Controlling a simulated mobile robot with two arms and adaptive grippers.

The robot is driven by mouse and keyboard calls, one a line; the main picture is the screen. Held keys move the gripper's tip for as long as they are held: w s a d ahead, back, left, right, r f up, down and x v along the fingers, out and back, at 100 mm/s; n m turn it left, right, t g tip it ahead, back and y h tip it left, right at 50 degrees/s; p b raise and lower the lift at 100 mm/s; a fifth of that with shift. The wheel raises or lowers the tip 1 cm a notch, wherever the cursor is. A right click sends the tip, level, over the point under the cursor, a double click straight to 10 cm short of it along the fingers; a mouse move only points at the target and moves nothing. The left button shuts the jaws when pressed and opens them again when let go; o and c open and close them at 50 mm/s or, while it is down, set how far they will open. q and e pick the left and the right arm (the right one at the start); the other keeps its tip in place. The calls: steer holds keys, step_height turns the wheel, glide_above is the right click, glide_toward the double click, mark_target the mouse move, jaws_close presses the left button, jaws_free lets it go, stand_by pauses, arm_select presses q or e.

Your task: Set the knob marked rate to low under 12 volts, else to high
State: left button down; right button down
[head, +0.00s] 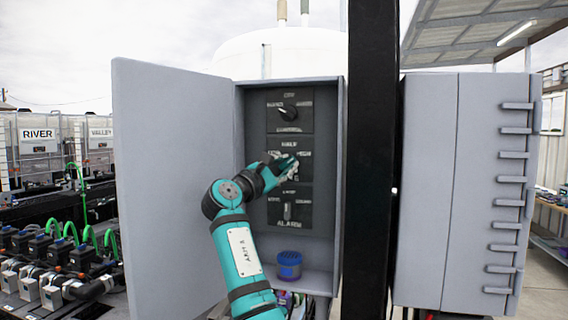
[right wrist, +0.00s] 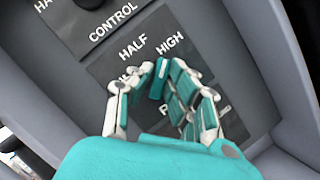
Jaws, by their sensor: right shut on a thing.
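An open grey cabinet (head: 340,130) holds several dark plates one above another. My right gripper (head: 290,160) reaches in from below and is at the middle plate (head: 302,143). In the right wrist view my right gripper (right wrist: 157,78) is shut on the knob of that plate; its fingers hide nearly all of the knob, so its pointing direction cannot be told. HALF and HIGH read above the fingers. A label at left and the plate's name below are mostly covered. No voltage reading is legible. My left gripper is not in view.
The upper plate (head: 275,122), marked CONTROL, has a black knob (head: 288,113). The lower plate (head: 304,215), marked ALARM, has a switch (head: 287,211). A blue round container (head: 289,262) stands on the cabinet floor. The cabinet door (head: 165,170) is open at left; a black post (head: 370,150) stands at right.

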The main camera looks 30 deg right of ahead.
steer(key=shift+r+m, duration=0.35)
steer(key=shift+m, duration=0.35)
steer(key=shift+g, duration=0.3)
steer(key=c, duration=1.3)
jaws_free()
steer(key=shift+f, duration=0.2)
steer(key=shift+d+f, duration=0.1)
steer(key=shift+d, duration=0.05)
steer(key=v, duration=1.2)
